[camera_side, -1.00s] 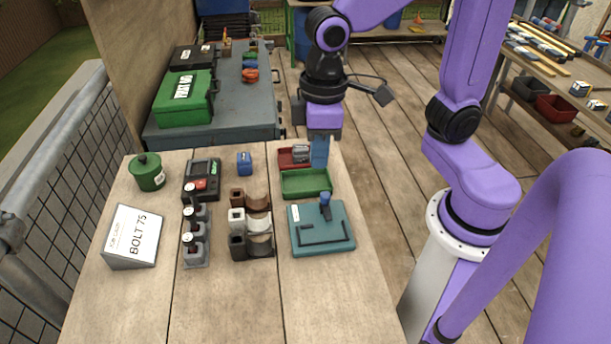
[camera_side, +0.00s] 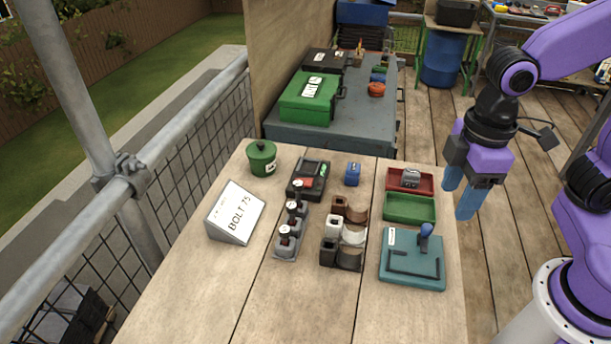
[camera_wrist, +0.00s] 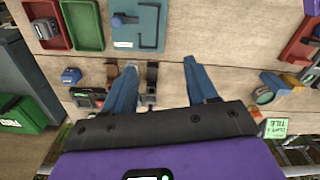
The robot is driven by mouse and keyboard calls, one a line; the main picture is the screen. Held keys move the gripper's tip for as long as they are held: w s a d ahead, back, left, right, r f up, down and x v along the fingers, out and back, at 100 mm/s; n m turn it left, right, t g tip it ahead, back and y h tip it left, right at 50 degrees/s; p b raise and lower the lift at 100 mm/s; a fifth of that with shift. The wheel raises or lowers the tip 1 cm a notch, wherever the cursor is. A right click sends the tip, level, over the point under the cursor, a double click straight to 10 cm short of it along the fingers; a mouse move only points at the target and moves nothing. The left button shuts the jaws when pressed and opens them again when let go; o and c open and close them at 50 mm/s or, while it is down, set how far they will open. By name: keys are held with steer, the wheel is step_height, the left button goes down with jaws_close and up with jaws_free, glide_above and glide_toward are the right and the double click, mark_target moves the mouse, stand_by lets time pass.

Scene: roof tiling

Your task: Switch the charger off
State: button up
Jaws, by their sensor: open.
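The black box with a small screen, a red button and a green mark, which looks like the charger (camera_side: 308,181), sits upright on the wooden bench, behind the row of grey holders. In the wrist view the charger (camera_wrist: 88,98) is partly hidden by my left finger. I cannot read its screen. My gripper (camera_side: 460,198) is open and empty, with its blue fingers pointing down, beside the trays at the right edge of the bench, well right of the charger. In the wrist view my gripper (camera_wrist: 160,64) has its two fingers wide apart with nothing between them.
A red tray (camera_side: 426,183) and a green tray (camera_side: 409,208) stand nearest my gripper. A teal plate (camera_side: 408,275) has a blue-knobbed lever in a slot. A blue block (camera_side: 352,174), curved brackets (camera_side: 331,252) and a green pot (camera_side: 262,158) surround the charger.

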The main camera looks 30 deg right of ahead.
steer(key=w+a+r, duration=0.1)
steer(key=w+a, duration=0.5)
steer(key=w, duration=0.5)
steer(key=w+a+f+m, duration=0.1)
steer(key=w+f+m, duration=0.1)
steer(key=w, duration=1.1)
steer(key=w+a+f+m, duration=0.1)
steer(key=w+f, duration=0.2)
steer(key=w, duration=1)
step_height(320, 180, down, 17)
steer(key=shift+s+r, duration=0.1)
steer(key=shift+s, duration=0.05)
